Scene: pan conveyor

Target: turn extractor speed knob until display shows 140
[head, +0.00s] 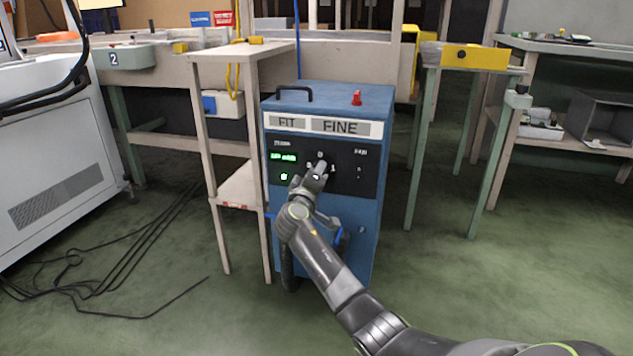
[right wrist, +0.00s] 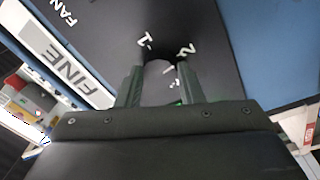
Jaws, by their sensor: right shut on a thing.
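The blue extractor cabinet (head: 345,230) stands in the middle of the head view, with a black control panel on its upper front. A green display (head: 283,157) is lit at the panel's left; its characters are too small to read. My right gripper (head: 318,170) reaches the middle of the panel and is shut on the speed knob, which its fingers mostly hide in the head view. In the right wrist view the two fingers (right wrist: 159,85) stand on either side of the knob, with white scale marks "1" and "2" beyond them. My left gripper is not in view.
A narrow wooden table (head: 240,50) stands close against the cabinet's left side. A bench with a yellow block (head: 475,57) is at the right. Black cables (head: 110,265) lie on the green floor at the left. The floor right of the cabinet is clear.

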